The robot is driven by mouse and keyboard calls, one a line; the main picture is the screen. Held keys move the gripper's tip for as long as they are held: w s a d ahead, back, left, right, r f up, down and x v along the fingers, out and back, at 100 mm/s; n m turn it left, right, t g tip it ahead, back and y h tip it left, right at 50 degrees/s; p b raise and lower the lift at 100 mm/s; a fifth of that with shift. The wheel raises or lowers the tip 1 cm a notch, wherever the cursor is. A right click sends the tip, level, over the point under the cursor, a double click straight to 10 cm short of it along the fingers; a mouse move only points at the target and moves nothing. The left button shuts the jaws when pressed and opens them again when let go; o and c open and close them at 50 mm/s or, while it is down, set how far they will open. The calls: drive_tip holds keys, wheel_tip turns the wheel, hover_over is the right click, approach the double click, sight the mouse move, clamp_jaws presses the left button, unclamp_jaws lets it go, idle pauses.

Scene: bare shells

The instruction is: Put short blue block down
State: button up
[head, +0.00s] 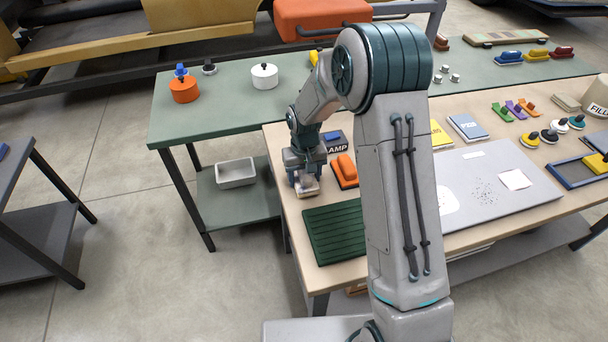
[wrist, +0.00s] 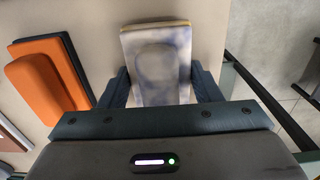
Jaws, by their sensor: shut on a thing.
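My gripper (head: 305,182) is at the left end of the wooden table (head: 283,158), pointing down. In the head view the block (head: 307,191) shows only partly, as a pale shape under the gripper. Whether it touches the tabletop, I cannot tell.
An orange block on a dark base (head: 346,170) lies right of my gripper; it is at left in the wrist view (wrist: 45,85). A ribbed green mat (head: 335,232) lies in front. A labelled dark box (head: 335,142) is behind. The table's left edge is close.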

drive_tip(key=shift+f, duration=0.2)
